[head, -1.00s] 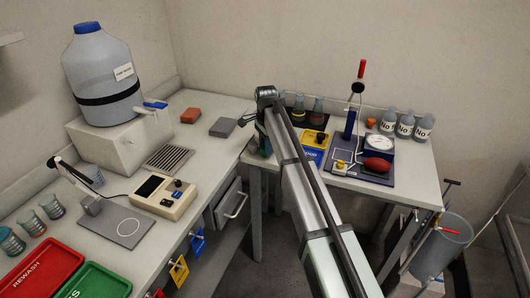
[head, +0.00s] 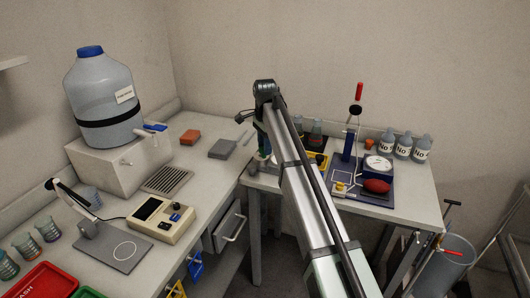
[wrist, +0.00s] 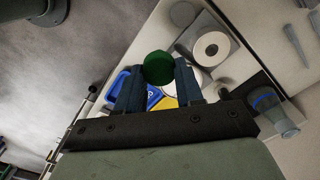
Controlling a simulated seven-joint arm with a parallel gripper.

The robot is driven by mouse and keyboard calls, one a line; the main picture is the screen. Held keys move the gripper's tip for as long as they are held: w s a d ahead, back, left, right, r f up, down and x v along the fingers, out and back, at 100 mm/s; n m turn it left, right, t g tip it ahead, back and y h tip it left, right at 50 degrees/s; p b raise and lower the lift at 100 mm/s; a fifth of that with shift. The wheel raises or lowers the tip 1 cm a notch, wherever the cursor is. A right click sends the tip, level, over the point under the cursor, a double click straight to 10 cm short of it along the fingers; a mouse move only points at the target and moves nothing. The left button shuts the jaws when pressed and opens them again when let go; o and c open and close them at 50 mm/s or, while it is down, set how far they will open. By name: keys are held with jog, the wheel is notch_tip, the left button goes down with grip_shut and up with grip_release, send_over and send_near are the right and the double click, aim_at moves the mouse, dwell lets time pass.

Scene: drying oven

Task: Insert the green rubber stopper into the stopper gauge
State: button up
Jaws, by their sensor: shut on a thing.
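The green rubber stopper (wrist: 157,66) is between the two fingertips of my gripper (wrist: 158,76) in the wrist view. My gripper is shut on it, and the stopper's round dark green end faces the camera. A white disc with a dark central hole (wrist: 225,48) lies on a grey plate beyond the right finger; it may be the stopper gauge, but I cannot tell for sure. The stopper is to the left of this disc in the picture and apart from it.
A grey block (head: 223,149) lies on the left bench.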

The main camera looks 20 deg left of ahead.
jog(key=shift+r, duration=1.75)
jog(key=w+a+f, duration=0.3)
jog(key=w+a, duration=0.1)
jog(key=w, duration=0.4)
jog(key=shift+w+a, duration=0.15)
jog(key=shift+f, duration=0.2)
jog(key=shift+f, duration=2.4)
jog(key=shift+f, duration=1.7)
jog(key=o, duration=1.1)
jog(key=shift+o, duration=0.3)
